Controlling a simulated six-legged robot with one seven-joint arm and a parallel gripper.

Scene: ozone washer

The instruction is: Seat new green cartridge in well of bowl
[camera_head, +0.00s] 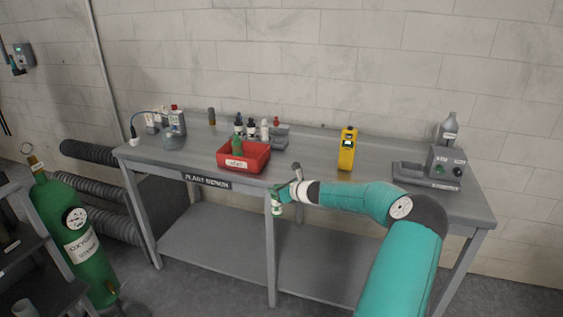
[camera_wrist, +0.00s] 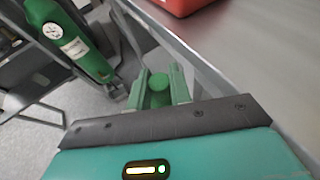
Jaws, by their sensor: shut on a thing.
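My gripper (camera_head: 279,193) is in front of the bench's front edge, at about bench-top height, in the head view. It is shut on a green cartridge (camera_head: 277,209), which hangs below the fingers with a pale band on it. In the wrist view, the cartridge's round green end (camera_wrist: 159,83) shows between the two green fingers of the gripper (camera_wrist: 161,88). Another green item (camera_head: 237,145) stands in the red tray (camera_head: 259,162). I cannot pick out a bowl with a well for sure in either view.
The grey bench (camera_head: 308,176) holds several small bottles, a yellow meter (camera_head: 347,149) and a grey device (camera_head: 446,166) at right. A glass jar (camera_head: 174,137) stands at left. A green oxygen cylinder (camera_head: 76,238) stands on the floor at left.

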